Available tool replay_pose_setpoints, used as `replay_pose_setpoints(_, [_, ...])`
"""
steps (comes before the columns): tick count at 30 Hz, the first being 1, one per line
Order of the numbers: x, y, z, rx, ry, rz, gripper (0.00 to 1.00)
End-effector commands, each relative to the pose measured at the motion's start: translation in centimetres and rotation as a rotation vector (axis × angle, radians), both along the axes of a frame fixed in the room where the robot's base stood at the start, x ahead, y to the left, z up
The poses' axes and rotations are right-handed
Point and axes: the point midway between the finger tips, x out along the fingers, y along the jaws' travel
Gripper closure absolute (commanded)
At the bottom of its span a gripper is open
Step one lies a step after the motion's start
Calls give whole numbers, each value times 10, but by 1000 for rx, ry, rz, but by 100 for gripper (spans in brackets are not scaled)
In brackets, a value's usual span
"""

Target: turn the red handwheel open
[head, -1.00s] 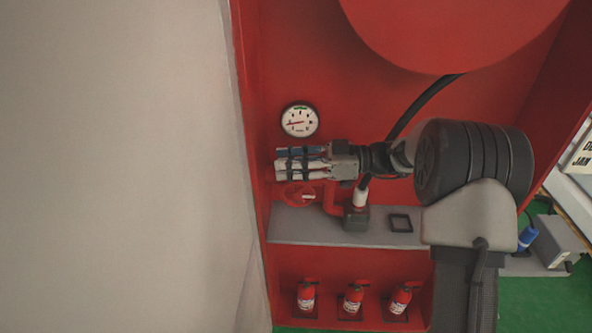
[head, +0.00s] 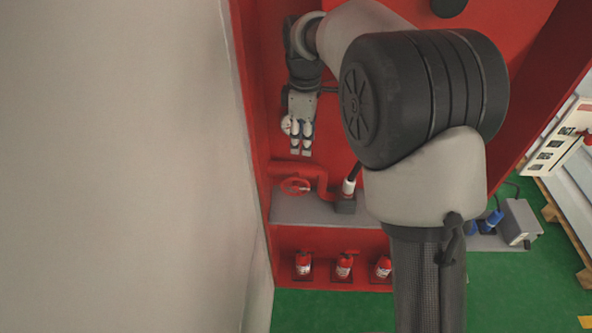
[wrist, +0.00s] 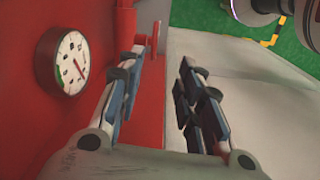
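The red handwheel (head: 295,187) sits on a red pipe in the red cabinet, just above the grey shelf. In the wrist view the handwheel (wrist: 153,36) shows nearly edge-on, beyond the tip of the left finger. My gripper (head: 301,153) points down in the head view, above the handwheel and apart from it. In the wrist view my gripper (wrist: 164,56) is open, with an empty gap between its fingers. The round gauge (wrist: 64,60) is on the red wall left of the fingers; in the head view my gripper partly hides it.
A small dark block (head: 345,207) with a white-and-black upright piece stands on the grey shelf (head: 305,211), right of the handwheel. Several red extinguishers (head: 344,267) stand below. A large pale wall (head: 110,170) bounds the left side. Green floor (head: 330,312) lies in front.

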Motion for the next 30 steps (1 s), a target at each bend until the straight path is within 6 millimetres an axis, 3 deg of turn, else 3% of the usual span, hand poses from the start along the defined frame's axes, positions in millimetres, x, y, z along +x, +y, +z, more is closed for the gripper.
replay_pose_setpoints(6, [16,16,-20,-13,37,116,67])
replay_pose_setpoints(14, [17,17,-48,-14,43,130,67])
replay_pose_setpoints(30, [16,17,-163,-13,45,128,67])
